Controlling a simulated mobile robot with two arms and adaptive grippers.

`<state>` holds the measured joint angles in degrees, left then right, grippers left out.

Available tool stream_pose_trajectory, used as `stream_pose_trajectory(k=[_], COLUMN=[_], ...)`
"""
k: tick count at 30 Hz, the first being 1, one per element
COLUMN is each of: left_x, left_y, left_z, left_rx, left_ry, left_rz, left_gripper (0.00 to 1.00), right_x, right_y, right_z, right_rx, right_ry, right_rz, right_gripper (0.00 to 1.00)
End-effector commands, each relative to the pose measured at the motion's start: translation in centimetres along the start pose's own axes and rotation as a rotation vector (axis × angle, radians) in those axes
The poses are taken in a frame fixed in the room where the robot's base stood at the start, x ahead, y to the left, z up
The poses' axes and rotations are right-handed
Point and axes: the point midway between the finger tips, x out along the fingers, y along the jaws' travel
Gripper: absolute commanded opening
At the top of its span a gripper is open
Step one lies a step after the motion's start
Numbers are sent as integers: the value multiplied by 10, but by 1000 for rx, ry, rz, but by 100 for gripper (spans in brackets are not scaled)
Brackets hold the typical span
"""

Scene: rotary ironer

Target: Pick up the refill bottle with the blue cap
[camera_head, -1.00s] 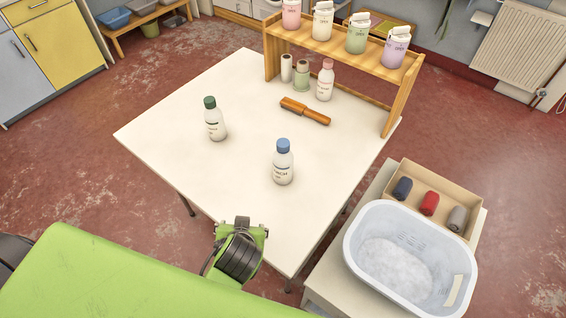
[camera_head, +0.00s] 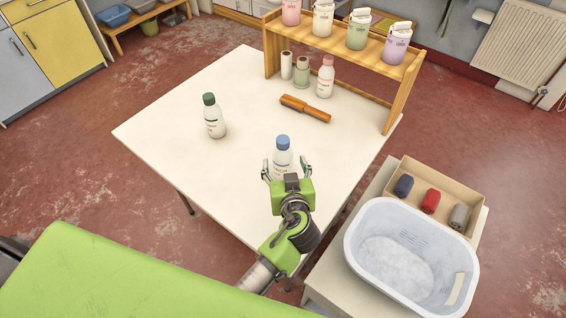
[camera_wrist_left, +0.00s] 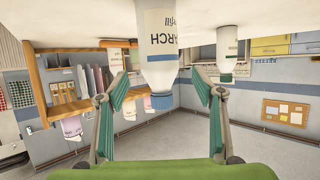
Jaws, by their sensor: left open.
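The refill bottle with the blue cap (camera_head: 283,157) is white with dark lettering and stands upright on the white table (camera_head: 170,127). My left gripper (camera_head: 286,168) is at the near side of this bottle, open, with one finger toward each side of it. Its lower part is hidden behind the gripper in the head view. The left wrist view is upside down and shows the bottle (camera_wrist_left: 158,50) ahead, between the spread green fingers (camera_wrist_left: 160,85), with nothing gripped. Whether the fingers touch it I cannot tell. My right gripper is not in view.
A green-capped bottle (camera_head: 214,117) stands to the left. A pink-capped bottle (camera_head: 325,78) and small containers stand by the wooden shelf (camera_head: 400,100), which holds several jars.

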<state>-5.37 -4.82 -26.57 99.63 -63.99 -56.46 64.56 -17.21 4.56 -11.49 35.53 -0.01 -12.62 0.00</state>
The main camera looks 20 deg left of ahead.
Motion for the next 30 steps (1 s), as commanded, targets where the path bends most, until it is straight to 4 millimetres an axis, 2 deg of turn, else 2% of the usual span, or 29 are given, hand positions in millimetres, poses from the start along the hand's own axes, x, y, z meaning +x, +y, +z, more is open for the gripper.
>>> stream_pose_trajectory(k=[5,12,15,23,28,30], left_x=[12,48,57,59,59,59], left_y=[0,1,1,1,1,1], left_z=[-1,-1,-1,-1,-1,-1], left_rx=[0,2,0,-1,0,0], left_ry=[0,1,-1,-3,-3,-3], left_rz=[-1,-1,-1,0,0,0], left_gripper=[62,62,62,62,20,19], right_x=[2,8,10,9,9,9], right_y=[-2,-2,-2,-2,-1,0], right_z=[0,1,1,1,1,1], right_rx=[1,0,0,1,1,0], right_ry=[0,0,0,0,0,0], right_rz=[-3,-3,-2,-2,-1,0], right_gripper=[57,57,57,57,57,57])
